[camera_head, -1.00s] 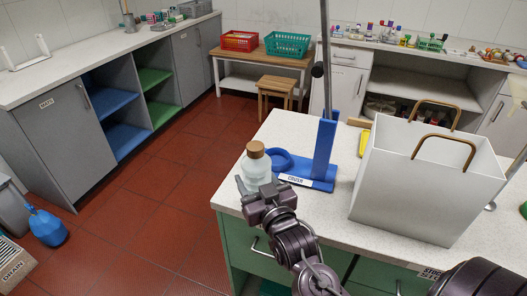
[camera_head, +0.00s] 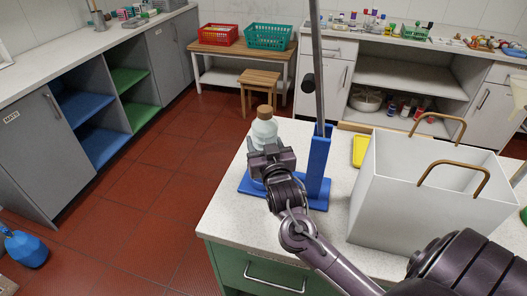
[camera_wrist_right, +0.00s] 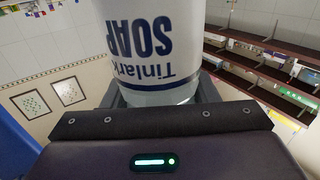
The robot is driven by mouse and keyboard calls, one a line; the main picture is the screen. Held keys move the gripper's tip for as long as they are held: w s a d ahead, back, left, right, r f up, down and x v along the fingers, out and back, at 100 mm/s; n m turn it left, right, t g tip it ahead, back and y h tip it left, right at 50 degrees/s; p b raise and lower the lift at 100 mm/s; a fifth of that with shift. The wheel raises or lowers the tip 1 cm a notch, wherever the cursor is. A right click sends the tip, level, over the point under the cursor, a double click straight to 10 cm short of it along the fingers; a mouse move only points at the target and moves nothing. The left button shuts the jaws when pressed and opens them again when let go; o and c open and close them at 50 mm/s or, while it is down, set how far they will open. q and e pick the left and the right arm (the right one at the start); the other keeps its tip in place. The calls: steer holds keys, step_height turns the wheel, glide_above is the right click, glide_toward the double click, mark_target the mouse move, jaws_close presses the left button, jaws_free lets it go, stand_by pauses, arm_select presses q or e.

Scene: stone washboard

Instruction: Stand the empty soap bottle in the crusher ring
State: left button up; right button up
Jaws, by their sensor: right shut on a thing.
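The soap bottle (camera_head: 264,131), pale and translucent with a brown cap, is upright in the head view. My right gripper (camera_head: 270,160) is shut on it. In the right wrist view the bottle (camera_wrist_right: 155,45) fills the top middle, its "Tinlark SOAP" label upside down. The blue crusher (camera_head: 318,165) stands just right of the gripper, with its base (camera_head: 318,202) on the counter and a long metal lever (camera_head: 318,75) rising. The bottle appears over the base's left part, where the ring is mostly hidden by my gripper. I cannot tell whether the bottle's bottom is in the ring. My left gripper is not in view.
A large white bag (camera_head: 415,200) with brown handles stands on the counter (camera_head: 225,215) right of the crusher. A yellow thing (camera_head: 360,151) lies behind it. The counter's left edge is close to the gripper. A wooden stool (camera_head: 260,85) stands on the floor beyond.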

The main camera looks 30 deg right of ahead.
step_height(320, 180, down, 3)
steer(key=shift+r, duration=0.2)
steer(key=shift+f, duration=0.5)
steer(key=o, duration=1.2)
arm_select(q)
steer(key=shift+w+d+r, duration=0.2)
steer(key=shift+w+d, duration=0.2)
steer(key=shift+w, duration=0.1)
arm_select(e)
steer(key=shift+r, duration=0.15)
